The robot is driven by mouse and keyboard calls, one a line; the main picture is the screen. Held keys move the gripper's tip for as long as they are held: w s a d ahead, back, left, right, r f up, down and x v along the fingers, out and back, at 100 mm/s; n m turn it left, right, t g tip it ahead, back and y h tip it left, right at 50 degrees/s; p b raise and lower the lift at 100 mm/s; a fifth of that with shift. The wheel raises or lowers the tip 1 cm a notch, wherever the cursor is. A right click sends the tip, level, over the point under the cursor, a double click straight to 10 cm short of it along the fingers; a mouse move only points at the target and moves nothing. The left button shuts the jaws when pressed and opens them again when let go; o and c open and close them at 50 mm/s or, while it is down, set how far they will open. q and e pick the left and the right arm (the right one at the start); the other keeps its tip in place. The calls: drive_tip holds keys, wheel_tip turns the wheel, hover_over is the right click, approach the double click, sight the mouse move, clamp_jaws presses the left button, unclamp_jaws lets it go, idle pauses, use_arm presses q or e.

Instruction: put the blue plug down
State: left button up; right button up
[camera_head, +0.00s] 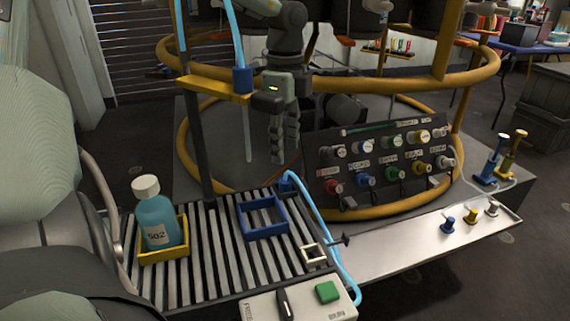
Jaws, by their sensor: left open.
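A blue plug (243,80) on a light-blue hose sits at the end of the yellow bracket (205,88). My left gripper (284,148) hangs just to its right, fingers pointing down, open, with nothing seen between them. A second blue plug (286,183) stands at the back edge of the slatted bench, with a light-blue hose curving down from it. I cannot tell which blue plug the task means. My right gripper is not in view.
The slatted bench (200,275) bears a teal bottle (158,218) in a yellow frame, an empty blue frame (262,218) and a small white frame (313,253). A black panel (325,185) with coloured knobs stands behind. Yellow rails (400,82) ring the area.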

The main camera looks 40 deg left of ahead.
use_arm(q)
wheel_tip(320, 180, up, 4)
drive_tip(key=shift+r, duration=0.1)
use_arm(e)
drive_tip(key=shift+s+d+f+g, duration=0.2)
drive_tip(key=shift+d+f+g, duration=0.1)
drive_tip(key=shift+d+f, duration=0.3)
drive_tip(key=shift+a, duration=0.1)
